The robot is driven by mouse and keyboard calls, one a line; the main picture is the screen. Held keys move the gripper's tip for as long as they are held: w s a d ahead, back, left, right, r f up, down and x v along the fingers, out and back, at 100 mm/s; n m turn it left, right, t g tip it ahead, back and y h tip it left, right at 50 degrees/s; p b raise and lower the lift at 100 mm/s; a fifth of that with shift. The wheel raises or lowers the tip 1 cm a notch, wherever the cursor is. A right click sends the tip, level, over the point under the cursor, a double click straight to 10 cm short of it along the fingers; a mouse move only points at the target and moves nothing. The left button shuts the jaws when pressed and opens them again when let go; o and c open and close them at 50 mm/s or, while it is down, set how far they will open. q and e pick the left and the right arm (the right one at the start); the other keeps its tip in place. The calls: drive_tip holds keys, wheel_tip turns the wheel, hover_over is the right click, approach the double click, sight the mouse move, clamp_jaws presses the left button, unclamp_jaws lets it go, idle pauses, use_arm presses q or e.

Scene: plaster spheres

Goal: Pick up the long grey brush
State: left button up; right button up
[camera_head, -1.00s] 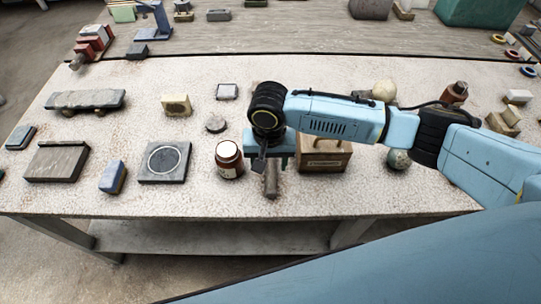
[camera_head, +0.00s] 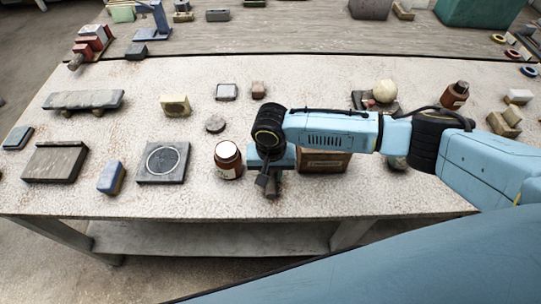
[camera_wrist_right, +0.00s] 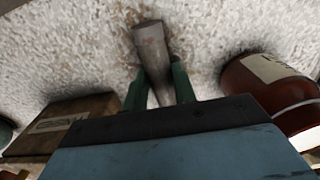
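The grey brush (camera_head: 272,188) lies on the pale speckled table near its front edge, between a brown jar and a wooden box. Only its near end shows in the head view. In the right wrist view the grey brush (camera_wrist_right: 152,47) is a long rounded bar running up between the fingers. My right gripper (camera_wrist_right: 160,80) is low over it, one green finger on each side. I cannot tell whether the fingers press on it or stand slightly apart. In the head view my right gripper (camera_head: 267,178) hides most of the brush. My left gripper is not in view.
The brown jar (camera_head: 228,160) stands close on the left of my right gripper, and the wooden box (camera_head: 325,163) close on its right. A dark plate with a ring (camera_head: 164,163) and a blue block (camera_head: 111,177) lie further left. The table's front strip is mostly clear.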

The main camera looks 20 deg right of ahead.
drive_tip(key=c, duration=0.4)
drive_tip(key=shift+r, duration=0.15)
drive_tip(key=shift+c, duration=0.2)
wheel_tip(320, 180, up, 10)
drive_tip(key=p, duration=0.1)
